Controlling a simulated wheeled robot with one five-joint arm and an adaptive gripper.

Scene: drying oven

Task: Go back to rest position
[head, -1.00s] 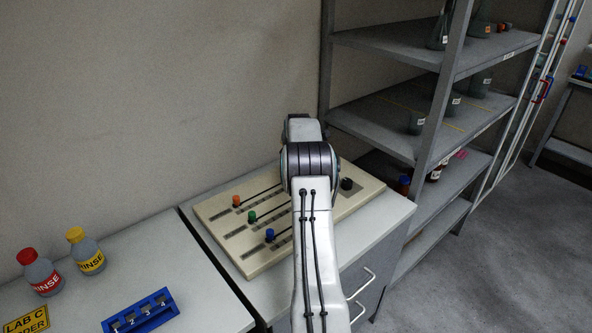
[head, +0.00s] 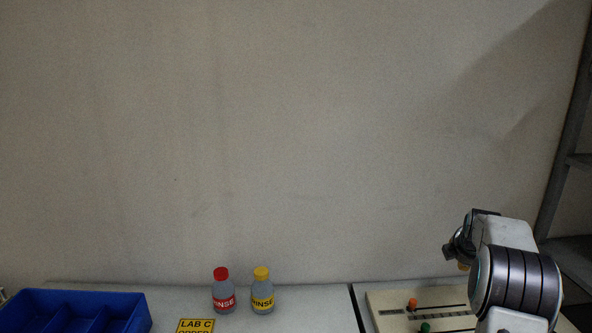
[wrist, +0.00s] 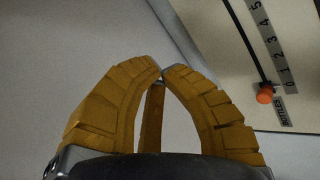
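My gripper (wrist: 162,72) shows three yellow fingers in the wrist view. Their tips are close together and nothing is held between them. In the head view my arm is at the lower right, and only a small part of the gripper shows past it. The gripper is above the bench, near the cream slider panel (head: 385,298). The panel's orange knob (head: 412,304) and green knob (head: 425,327) show in the head view. The orange knob also shows in the wrist view (wrist: 265,94), to the right of the fingers and apart from them, near the 0 mark.
A red-capped rinse bottle (head: 223,292) and a yellow-capped one (head: 262,293) stand on the left bench. A blue divided tray (head: 140,315) is at the far left. A yellow sign (head: 196,326) is at the bottom edge. Grey shelving (head: 566,150) stands at the right.

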